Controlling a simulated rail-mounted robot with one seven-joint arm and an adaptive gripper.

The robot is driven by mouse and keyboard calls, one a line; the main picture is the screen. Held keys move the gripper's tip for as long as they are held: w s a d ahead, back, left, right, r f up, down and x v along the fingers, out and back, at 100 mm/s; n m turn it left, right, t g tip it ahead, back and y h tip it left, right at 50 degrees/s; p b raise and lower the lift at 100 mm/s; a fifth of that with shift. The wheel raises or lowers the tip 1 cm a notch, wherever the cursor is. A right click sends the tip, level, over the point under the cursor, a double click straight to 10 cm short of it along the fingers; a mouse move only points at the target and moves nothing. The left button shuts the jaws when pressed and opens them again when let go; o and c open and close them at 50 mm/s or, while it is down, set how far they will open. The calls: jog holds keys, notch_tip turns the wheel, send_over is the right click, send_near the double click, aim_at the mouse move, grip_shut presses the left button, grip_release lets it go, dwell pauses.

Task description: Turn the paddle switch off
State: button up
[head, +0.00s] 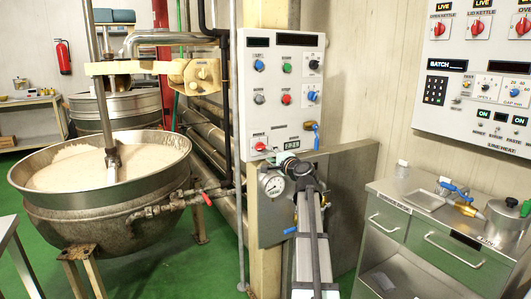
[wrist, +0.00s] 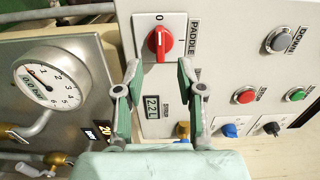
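The paddle switch is a red rotary knob (wrist: 160,41) on a white plate marked PADDLE, with a 0 above it in the wrist view. Its grip bar stands roughly upright in that view, about in line with the 0; I cannot tell which end points. In the head view the red knob (head: 260,146) sits at the lower left of the white panel. My gripper (wrist: 158,72) is open and empty, its two fingertips apart, just short of the knob and not visibly touching it. In the head view my gripper (head: 288,156) is beside the panel's lower edge, partly hidden.
A round pressure gauge (wrist: 48,86) is to the left in the wrist view. A small display (wrist: 152,107) and a blue knob (wrist: 230,130) are close to the fingers. A red button (wrist: 244,96) and green button (wrist: 294,94) lie to the right. A large kettle (head: 100,209) stands left.

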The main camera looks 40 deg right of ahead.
jog(key=s, duration=0.4)
jog(key=shift+a, duration=0.35)
